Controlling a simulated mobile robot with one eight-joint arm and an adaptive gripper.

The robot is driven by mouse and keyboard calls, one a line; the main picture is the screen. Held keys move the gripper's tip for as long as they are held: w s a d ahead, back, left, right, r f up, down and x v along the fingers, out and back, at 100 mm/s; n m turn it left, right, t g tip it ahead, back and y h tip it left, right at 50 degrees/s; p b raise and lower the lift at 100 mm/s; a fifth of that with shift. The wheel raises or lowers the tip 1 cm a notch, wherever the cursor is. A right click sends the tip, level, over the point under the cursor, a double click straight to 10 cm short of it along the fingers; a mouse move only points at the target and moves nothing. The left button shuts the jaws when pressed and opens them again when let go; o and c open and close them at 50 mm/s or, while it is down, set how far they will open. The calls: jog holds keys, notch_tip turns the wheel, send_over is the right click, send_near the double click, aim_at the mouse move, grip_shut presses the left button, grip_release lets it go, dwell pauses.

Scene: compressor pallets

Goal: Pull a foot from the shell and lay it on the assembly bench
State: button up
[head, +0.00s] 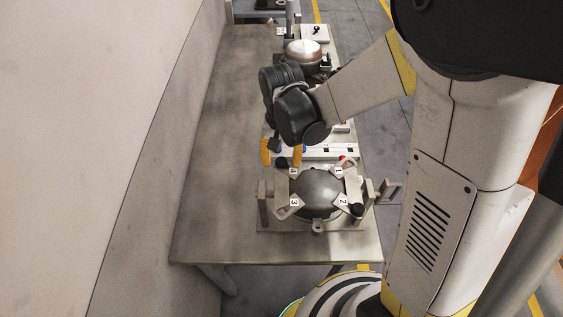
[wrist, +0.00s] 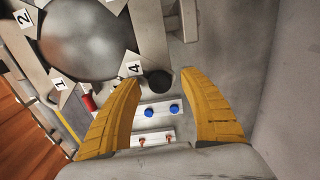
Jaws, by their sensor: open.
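The shell (head: 317,188) is a dark grey dome clamped in a metal fixture on the bench, with plates numbered 1 to 4 around it. It also shows at upper left in the wrist view (wrist: 85,40). A black round foot (wrist: 157,80) sits by plate 4 in the wrist view, between and just beyond my fingertips; no contact shows. Another black foot (head: 357,209) is by plate 2 in the head view. My gripper (head: 281,160), with yellow fingers, is open and empty above the plate 4 corner. The assembly bench (head: 225,120) is the long grey table.
White blocks with blue pegs (wrist: 175,109) and orange pegs (wrist: 141,141) lie beside the fixture. A red part (wrist: 88,102) is near plate 1. A second, shinier shell (head: 303,52) stands at the far end. The bench's left side is clear, bounded by a wall (head: 120,120).

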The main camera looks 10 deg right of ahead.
aim_at(281, 160)
dwell(0.4)
grip_shut()
jog(key=shift+r, duration=0.2)
jog(key=shift+r+p, duration=1.9)
jog(key=shift+r, duration=0.95)
